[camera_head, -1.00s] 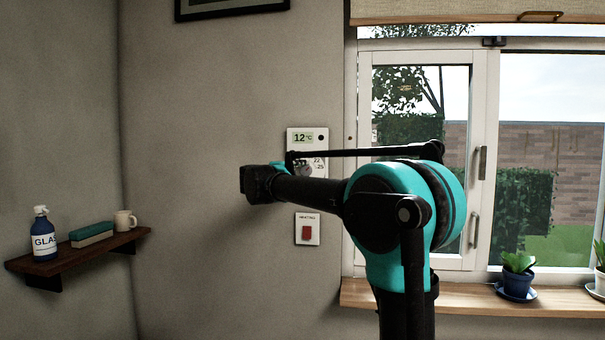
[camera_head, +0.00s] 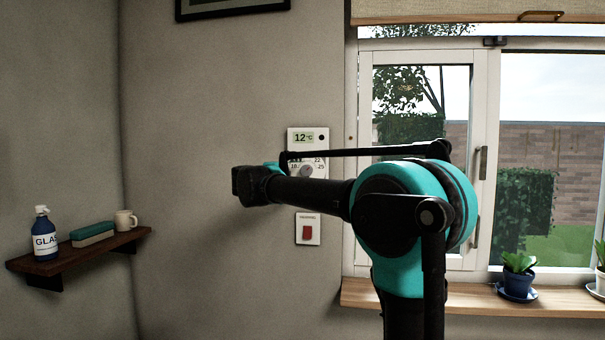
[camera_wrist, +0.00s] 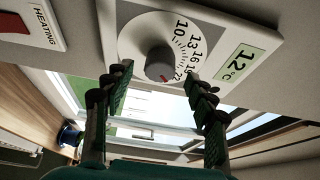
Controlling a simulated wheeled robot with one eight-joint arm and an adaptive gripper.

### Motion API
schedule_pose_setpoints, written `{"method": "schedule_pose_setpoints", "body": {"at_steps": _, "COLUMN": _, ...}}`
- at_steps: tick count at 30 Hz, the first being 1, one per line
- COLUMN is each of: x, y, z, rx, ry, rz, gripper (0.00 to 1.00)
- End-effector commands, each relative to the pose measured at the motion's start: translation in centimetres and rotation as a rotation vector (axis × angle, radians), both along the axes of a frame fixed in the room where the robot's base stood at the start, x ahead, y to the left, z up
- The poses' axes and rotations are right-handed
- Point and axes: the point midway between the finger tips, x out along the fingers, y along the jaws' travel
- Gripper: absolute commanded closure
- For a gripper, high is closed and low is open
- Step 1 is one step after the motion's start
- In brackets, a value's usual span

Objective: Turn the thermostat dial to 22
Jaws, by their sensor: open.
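The white thermostat (camera_head: 321,139) is on the wall left of the window, its display reading 12 °C. It also shows in the wrist view (camera_wrist: 213,22), where its grey dial knob (camera_wrist: 159,62) sits on a numbered scale. The numbers 10, 13, 16, 19 and 22 can be made out. A red mark shows on the knob, near its lower edge. My gripper (camera_wrist: 158,92) is open and empty, its two dark green fingers pointing toward the knob, one at each side and just below it in the picture. In the head view my arm partly covers the thermostat's lower part.
A heating switch (camera_head: 307,233) with a red rocker is below the thermostat. The window (camera_head: 425,160) and its wooden sill (camera_head: 450,300) are to the right, with potted plants (camera_head: 517,277). A shelf (camera_head: 80,250) at left holds a spray bottle, a block and a mug.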

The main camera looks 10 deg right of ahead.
Motion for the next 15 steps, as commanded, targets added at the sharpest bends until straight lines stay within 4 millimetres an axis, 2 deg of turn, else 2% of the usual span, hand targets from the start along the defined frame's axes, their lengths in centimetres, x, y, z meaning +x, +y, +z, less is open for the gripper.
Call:
{"method": "schedule_pose_setpoints", "body": {"at_steps": 3, "x": -2.0, "y": 1.9, "z": 0.0, "rx": 0.0, "ry": 0.0, "rz": 0.005, "gripper": 0.44}}
{"method": "schedule_pose_setpoints", "body": {"at_steps": 9, "x": -4.8, "y": 4.3, "z": -0.1, "rx": 0.0, "ry": 0.0, "rz": 0.004, "gripper": 0.44}}
{"method": "schedule_pose_setpoints", "body": {"at_steps": 15, "x": -6.4, "y": 5.6, "z": -0.1, "rx": 0.0, "ry": 0.0, "rz": 0.001, "gripper": 0.44}}
